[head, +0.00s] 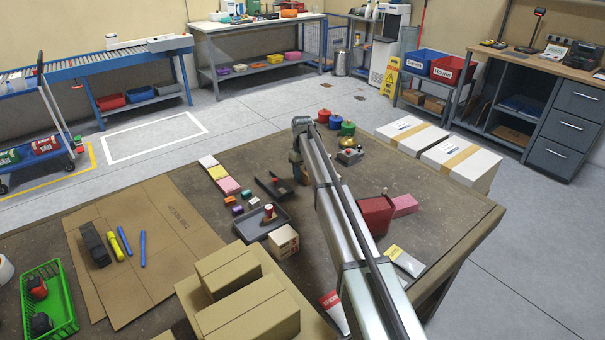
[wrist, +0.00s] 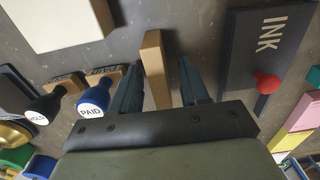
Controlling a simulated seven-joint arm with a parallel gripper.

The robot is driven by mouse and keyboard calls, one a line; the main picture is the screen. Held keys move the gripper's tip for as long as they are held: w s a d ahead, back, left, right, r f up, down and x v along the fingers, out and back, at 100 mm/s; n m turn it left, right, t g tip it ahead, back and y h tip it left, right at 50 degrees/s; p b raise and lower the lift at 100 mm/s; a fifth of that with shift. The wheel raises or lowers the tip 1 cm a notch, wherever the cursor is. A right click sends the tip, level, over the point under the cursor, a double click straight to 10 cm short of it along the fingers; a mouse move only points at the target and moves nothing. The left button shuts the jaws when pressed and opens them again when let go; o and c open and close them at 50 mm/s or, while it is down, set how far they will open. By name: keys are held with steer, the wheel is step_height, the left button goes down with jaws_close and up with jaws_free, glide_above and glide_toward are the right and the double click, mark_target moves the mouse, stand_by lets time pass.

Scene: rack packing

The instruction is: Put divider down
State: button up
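A thin tan upright piece, which looks like the divider (wrist: 155,68), stands between the two dark fingers of my gripper (wrist: 160,90) in the wrist view. It is nearer the left finger, and a gap shows between it and the right finger. The fingers are spread apart, so my gripper looks open. I cannot tell whether the divider's foot rests on the surface below. In the head view my gripper (head: 297,165) is above the middle of the table, largely hidden by my arm.
In the wrist view, a stamp marked PAID (wrist: 93,100) and a black stamp (wrist: 44,108) stand left of the fingers. A dark INK pad (wrist: 268,35) with a red knob (wrist: 267,82) is at right. In the head view, cardboard boxes (head: 250,315) stand at the front.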

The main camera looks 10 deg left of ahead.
mark_target(303, 170)
steer(key=shift+r, duration=0.1)
step_height(303, 170, up, 12)
stand_by(0.8)
